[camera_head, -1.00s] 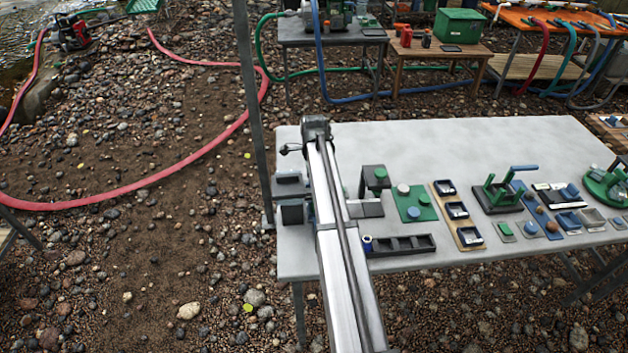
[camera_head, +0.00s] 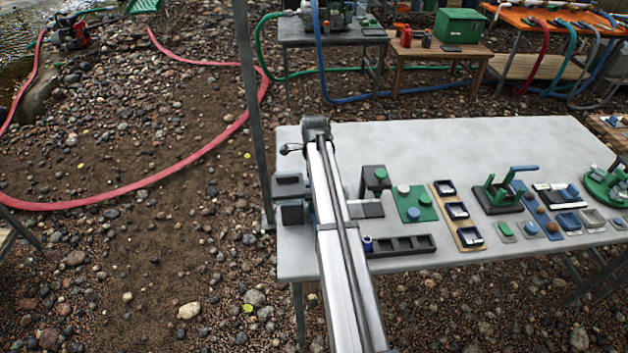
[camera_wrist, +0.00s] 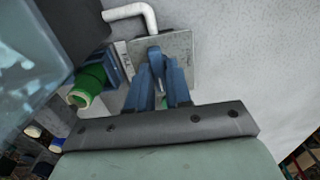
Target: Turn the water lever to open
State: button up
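In the wrist view, the two blue fingers of my gripper (camera_wrist: 157,72) reach toward a grey plate (camera_wrist: 180,58) on the pale tabletop. A rounded blue piece (camera_wrist: 153,54) stands at the fingertips in front of the plate. I cannot tell whether it is the water lever or whether the fingers touch or hold it. A white bent rod (camera_wrist: 133,12) runs beside the plate. A green cylinder with a pale ring (camera_wrist: 86,90) lies left of the fingers. In the head view, my arm hides the gripper; a grey block (camera_head: 289,187) shows left of the arm.
The grey table (camera_head: 480,140) is clear toward its back. Several small items stand right of my arm, including a black divided tray (camera_head: 402,246) and a green board (camera_head: 413,204). A metal post (camera_head: 252,100) stands at the table's left edge. A red hose (camera_head: 120,190) crosses the gravel.

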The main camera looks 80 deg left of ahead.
jog(key=shift+d+r, duration=0.15)
jog(key=shift+r, duration=3.2)
